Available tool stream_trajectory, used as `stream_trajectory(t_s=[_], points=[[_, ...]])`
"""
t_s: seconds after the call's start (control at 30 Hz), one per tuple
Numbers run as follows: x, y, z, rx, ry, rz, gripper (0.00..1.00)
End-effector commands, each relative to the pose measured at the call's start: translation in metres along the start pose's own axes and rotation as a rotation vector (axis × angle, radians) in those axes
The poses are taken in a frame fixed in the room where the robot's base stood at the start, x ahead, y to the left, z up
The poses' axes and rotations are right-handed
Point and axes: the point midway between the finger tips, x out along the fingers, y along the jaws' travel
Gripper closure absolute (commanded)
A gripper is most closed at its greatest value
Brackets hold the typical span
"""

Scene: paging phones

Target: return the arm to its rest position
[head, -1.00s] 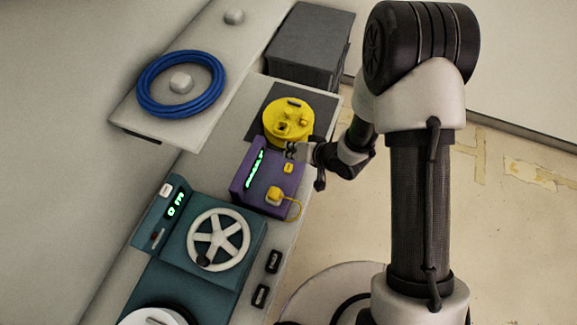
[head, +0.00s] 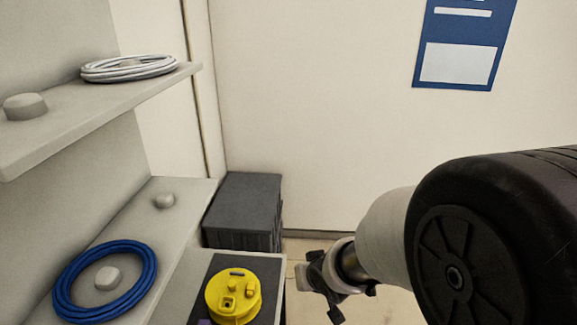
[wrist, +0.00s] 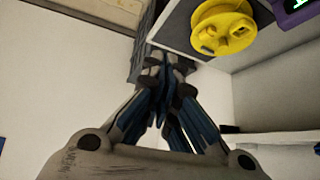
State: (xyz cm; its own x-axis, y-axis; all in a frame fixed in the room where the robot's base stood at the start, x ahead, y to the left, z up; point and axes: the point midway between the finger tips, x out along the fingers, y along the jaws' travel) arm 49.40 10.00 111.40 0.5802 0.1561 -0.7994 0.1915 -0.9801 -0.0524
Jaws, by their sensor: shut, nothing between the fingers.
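My arm reaches in from the right of the head view, and my gripper (head: 312,278) is raised to the right of the bench, over the floor. In the wrist view my gripper (wrist: 165,62) has its fingers together, with nothing between them. The round yellow unit (head: 233,297) lies on a dark mat on the bench, left of my gripper and apart from it. The yellow unit also shows at the top of the wrist view (wrist: 222,28). A corner of a purple box (wrist: 292,12) shows beside it.
A dark grey crate (head: 243,207) stands behind the bench. At left, shelves hold a blue cable coil (head: 62,292), a white coil (head: 130,67) and grey knobs. A blue poster (head: 462,43) hangs on the back wall. Open floor lies right of the bench.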

Motion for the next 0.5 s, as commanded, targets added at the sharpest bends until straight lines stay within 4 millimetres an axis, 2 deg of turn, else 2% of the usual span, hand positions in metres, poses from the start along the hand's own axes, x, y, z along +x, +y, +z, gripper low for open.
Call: stream_trajectory(t_s=[0.03,0.1,0.23,0.37,0.5], points=[[-0.023,0.015,-0.003,0.012,0.005,0.044,1.0],[-0.054,0.033,0.001,0.025,-0.01,0.099,1.0],[-0.11,0.057,0.02,0.061,-0.053,0.173,1.0],[-0.163,0.067,0.052,0.099,-0.102,0.206,1.0],[-0.208,0.064,0.094,0.129,-0.159,0.199,1.0]])
